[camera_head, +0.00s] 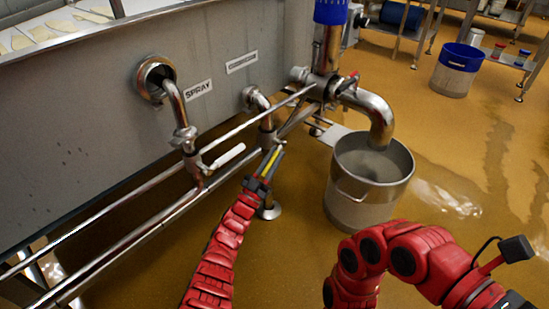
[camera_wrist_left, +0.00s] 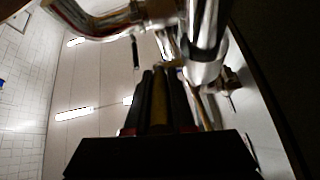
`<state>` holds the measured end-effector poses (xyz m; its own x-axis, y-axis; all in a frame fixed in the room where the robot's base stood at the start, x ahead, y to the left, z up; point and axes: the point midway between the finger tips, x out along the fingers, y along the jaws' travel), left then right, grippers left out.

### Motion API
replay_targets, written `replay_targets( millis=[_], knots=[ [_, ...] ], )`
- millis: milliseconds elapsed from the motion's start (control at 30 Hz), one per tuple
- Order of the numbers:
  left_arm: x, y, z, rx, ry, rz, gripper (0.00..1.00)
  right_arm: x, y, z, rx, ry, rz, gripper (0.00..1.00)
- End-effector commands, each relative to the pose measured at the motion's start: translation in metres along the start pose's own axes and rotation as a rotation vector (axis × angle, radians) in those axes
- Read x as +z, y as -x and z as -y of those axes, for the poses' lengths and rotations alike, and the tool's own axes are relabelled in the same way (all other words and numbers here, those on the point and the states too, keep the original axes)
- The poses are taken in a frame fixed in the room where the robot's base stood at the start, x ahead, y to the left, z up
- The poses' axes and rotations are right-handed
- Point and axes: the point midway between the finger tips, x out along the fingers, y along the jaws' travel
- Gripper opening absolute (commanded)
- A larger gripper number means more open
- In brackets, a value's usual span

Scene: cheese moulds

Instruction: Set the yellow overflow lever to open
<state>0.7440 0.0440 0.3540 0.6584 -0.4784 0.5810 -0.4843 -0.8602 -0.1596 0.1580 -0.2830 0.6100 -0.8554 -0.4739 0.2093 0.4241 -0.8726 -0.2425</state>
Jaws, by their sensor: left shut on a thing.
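The yellow overflow lever (camera_head: 268,163) shows as a thin yellow strip between the dark fingers of my left gripper (camera_head: 272,162). It hangs below the pipe joint at the middle of the head view, sloping down to the left. My left gripper is shut on it. In the left wrist view the yellow lever (camera_wrist_left: 159,100) stands between the dark fingers (camera_wrist_left: 160,98), with shiny pipes beyond. The fingers hide much of the lever. My right arm is at the lower right of the head view; its gripper is not visible.
A white-handled lever (camera_head: 228,156) sits left of my gripper, under the SPRAY label (camera_head: 198,90). Steel rails (camera_head: 120,205) run along the vat (camera_head: 80,130). A steel bucket (camera_head: 365,205) stands under the big outlet pipe (camera_head: 372,112). Wet floor lies open at right.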

Motion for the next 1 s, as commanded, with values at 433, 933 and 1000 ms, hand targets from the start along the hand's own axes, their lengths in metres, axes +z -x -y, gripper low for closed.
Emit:
replay_targets(
  millis=[433, 933, 1000],
  knots=[
    [0.000, 0.000, 0.000, 0.000, 0.000, 0.001, 0.52, 0.000, 0.000, 0.000, 0.000, 0.000, 0.000, 0.50],
    [-0.002, 0.062, 0.002, -0.005, 0.002, 0.007, 0.52, 0.024, -0.004, 0.001, 0.131, -0.107, -0.100, 0.50],
    [0.001, 0.083, 0.002, -0.005, 0.000, 0.009, 0.52, 0.023, -0.003, -0.001, 0.138, -0.112, -0.106, 0.50]
  ],
)
